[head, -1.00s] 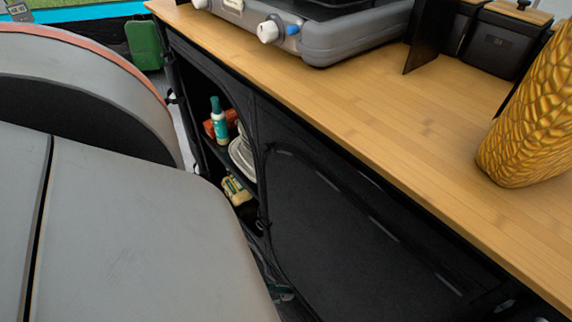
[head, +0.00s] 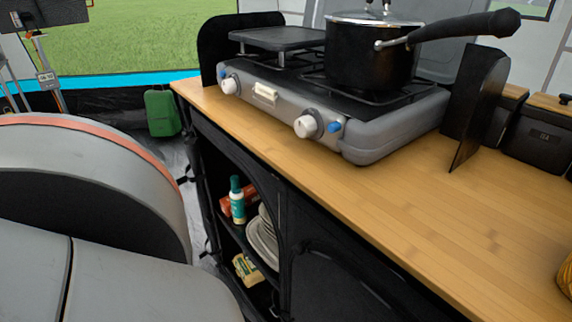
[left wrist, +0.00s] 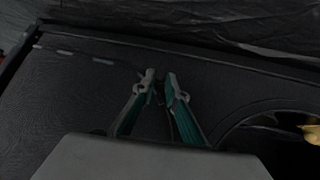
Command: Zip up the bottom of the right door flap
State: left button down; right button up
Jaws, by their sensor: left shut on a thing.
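The right door flap (head: 335,285) is a dark fabric panel on the front of the black cabinet under the counter. In the head view only its upper part shows, at the bottom edge. In the left wrist view dark cabinet fabric (left wrist: 75,95) fills most of the picture, with a curved seam at the right. My left gripper (left wrist: 160,78) is close against this fabric, its teal fingers nearly together on a small dark thing, probably the zipper pull. That thing is too dark to make out clearly. Neither gripper shows in the head view.
The left compartment is open, with a teal-capped bottle (head: 237,200), plates (head: 263,240) and a yellow package (head: 247,270). Above are the wooden counter (head: 440,210), stove (head: 350,140) and pot (head: 365,60). A green case (head: 162,112) stands behind on the floor.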

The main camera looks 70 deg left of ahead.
pick_arm(q)
jog(key=shift+s+a+f, duration=0.1)
jog(key=shift+s+a, duration=0.1)
jog(key=shift+a, duration=0.05)
jog(key=c, duration=2)
grip_release()
jog(key=v, duration=1.2)
jog(key=shift+w, duration=0.1)
